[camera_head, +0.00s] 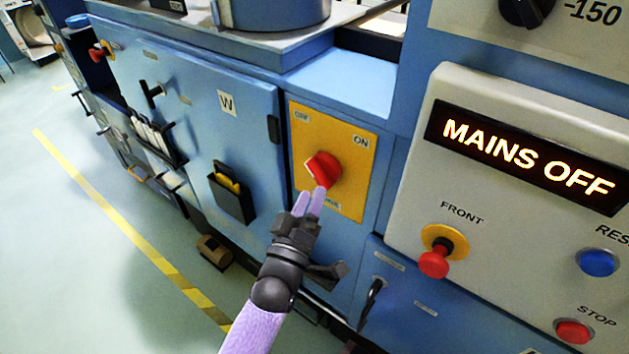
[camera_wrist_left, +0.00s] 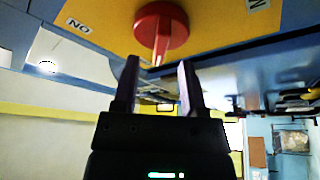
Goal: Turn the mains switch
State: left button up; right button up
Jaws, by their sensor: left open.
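The mains switch is a red rotary knob (camera_head: 323,169) with a raised grip bar, on a yellow plate (camera_head: 351,206) marked OFF at upper left and ON at upper right. My left gripper (camera_head: 311,194) is open just below the knob, its purple fingers pointing up at it. In the left wrist view the knob (camera_wrist_left: 174,27) sits just beyond the two fingertips (camera_wrist_left: 160,64), its bar pointing toward the gap between them. Nothing is held. I cannot tell whether a finger touches the bar. The display (camera_head: 528,158) reads MAINS OFF. My right gripper is not in view.
On the right panel are a red FRONT button (camera_head: 434,262), a blue button (camera_head: 597,262) and a red STOP button (camera_head: 574,330). A blue cabinet door (camera_head: 190,125) with a black holder (camera_head: 232,200) stands left of the plate. The floor (camera_head: 95,260) at left is clear.

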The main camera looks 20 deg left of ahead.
aim_at(317, 181)
pick_arm(q)
jog(key=shift+x, duration=1.65)
grip_shut()
